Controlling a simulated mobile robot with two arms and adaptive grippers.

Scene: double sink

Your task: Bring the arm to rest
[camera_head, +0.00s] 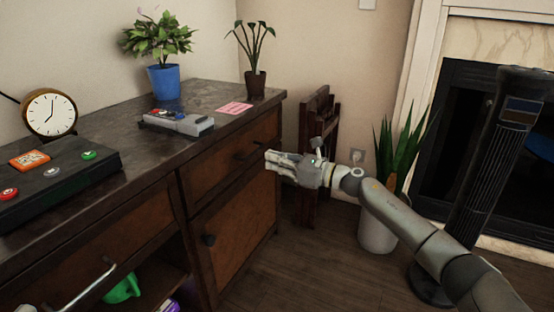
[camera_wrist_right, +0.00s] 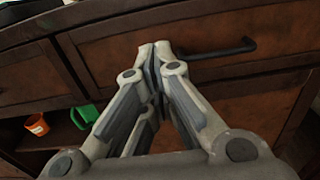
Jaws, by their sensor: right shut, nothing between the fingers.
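My right gripper (camera_head: 272,160) is in front of the right end of the wooden cabinet (camera_head: 233,222), near the upper drawer. In the right wrist view, the fingers of my right gripper (camera_wrist_right: 155,52) are closed together with nothing between them. A dark drawer handle (camera_wrist_right: 222,49) shows just beyond and to the right of the fingertips. I cannot tell from the pictures whether the fingertips touch the drawer front. My right arm (camera_head: 420,235) reaches in from the lower right. My left gripper is not in view.
A clock (camera_head: 50,113), a black button box (camera_head: 60,175), a grey device (camera_head: 180,122) and a blue-potted plant (camera_head: 163,80) stand on the cabinet. A floor plant (camera_head: 377,233), a folded wooden stand (camera_head: 316,150) and a dark tower fan (camera_head: 492,165) are near my right arm.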

